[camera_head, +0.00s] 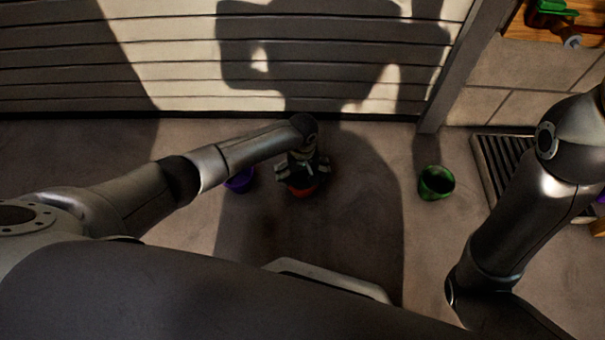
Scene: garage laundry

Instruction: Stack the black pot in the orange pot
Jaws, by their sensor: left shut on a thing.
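The orange pot (304,192) stands on the floor near the middle of the head view, in shadow, with only its lower front side showing. My left gripper (299,177) is directly above it, pointing down, and is shut on the black pot. The black pot is hard to make out, dark against the dark fingers at the orange pot's top. I cannot tell whether it is inside the orange pot or just above it. My right gripper is out of view; only my right arm shows at the right.
A purple pot (239,180) stands just left of the orange pot, partly behind my left arm. A green pot (436,183) stands to the right, with clear floor between. A ribbed grate (498,160) lies farther right. A slatted garage door (190,60) closes off the back.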

